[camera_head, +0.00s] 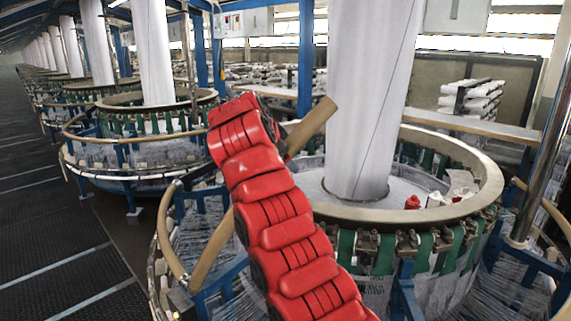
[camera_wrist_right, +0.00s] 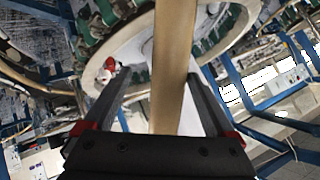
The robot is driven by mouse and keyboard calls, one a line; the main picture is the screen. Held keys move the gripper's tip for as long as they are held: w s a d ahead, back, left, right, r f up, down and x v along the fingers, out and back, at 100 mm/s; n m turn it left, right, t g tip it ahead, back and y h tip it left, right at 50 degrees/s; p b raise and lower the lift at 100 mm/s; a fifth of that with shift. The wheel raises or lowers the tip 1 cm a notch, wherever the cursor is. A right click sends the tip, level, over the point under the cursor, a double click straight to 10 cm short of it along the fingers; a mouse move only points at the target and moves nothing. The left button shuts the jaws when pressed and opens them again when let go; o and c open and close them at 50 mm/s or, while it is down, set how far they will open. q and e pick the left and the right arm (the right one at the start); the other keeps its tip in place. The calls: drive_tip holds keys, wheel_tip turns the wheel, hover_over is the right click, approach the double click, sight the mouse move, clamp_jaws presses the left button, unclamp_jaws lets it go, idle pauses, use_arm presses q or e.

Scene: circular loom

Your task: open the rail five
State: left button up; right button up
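The rail, a tan round tube (camera_head: 315,125), slants through the middle of the head view. Its upper end sticks out past my right arm, and its lower part (camera_head: 208,252) runs down left to the loom's ring. My red right arm hides the stretch between. My right gripper (camera_wrist_right: 161,75) shows in the right wrist view with its two dark fingers apart, one on each side of the rail (camera_wrist_right: 173,60). A gap shows at the left finger; the right finger lies close to the rail, and contact cannot be told. In the head view this gripper is mostly hidden behind the arm. My left gripper is out of view.
The circular loom's beige ring (camera_head: 465,208) surrounds a tall white fabric column (camera_head: 365,100). A red item (camera_head: 412,202) sits on the loom. A metal post (camera_head: 545,130) stands at the right. More looms recede at left beside a dark, open floor (camera_head: 45,225).

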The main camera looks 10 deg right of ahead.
drive_tip(key=p+v, duration=0.2)
drive_tip(key=v, duration=1.1)
drive_tip(key=shift+s+a+r, duration=0.2)
drive_tip(key=shift+a+r, duration=0.05)
drive_tip(key=shift+a, duration=0.1)
